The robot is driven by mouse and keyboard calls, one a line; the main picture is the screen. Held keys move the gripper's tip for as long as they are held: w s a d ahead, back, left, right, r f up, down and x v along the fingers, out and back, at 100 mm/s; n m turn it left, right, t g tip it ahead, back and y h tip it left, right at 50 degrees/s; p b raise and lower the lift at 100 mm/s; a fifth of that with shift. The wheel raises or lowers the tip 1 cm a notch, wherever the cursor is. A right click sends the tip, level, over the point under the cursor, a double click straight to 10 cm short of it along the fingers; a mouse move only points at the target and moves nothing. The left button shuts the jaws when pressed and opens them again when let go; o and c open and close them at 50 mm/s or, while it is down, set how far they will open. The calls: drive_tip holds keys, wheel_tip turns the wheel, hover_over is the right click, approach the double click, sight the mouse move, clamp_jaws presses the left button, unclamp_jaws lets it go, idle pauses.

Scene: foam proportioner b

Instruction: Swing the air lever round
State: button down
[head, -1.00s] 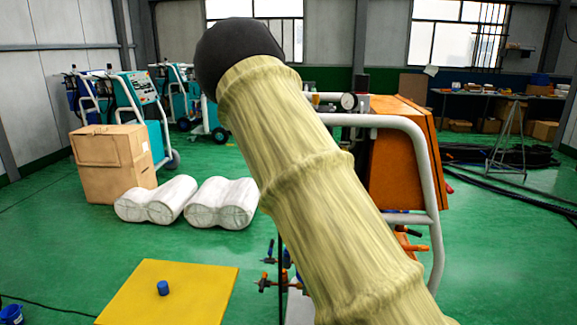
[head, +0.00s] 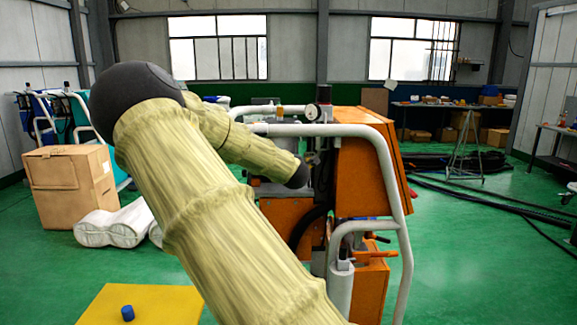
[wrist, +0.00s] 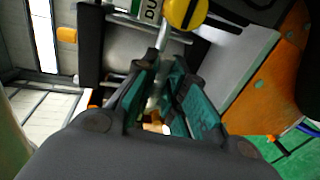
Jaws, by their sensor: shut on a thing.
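The orange proportioner machine (head: 363,165) stands in a pale tube frame in the head view. My arm reaches to its upper left part, and my gripper there is too small and hidden to make out. In the wrist view my gripper (wrist: 165,66) has its teal-padded fingers closed around a thin pale metal bar (wrist: 157,84), which looks like the air lever. The bar runs up from between the fingers toward a round yellow piece with a dark slot (wrist: 185,12). My fingers hide much of the bar, so its full swing angle cannot be told.
A cardboard box (head: 70,185) and white rolls (head: 115,224) lie to the left. Dark hoses (head: 480,197) lie on the green floor to the right, where much floor is clear.

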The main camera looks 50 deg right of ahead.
drive_tip(key=c, duration=1.5)
unclamp_jaws()
drive_tip(key=v, duration=1.2)
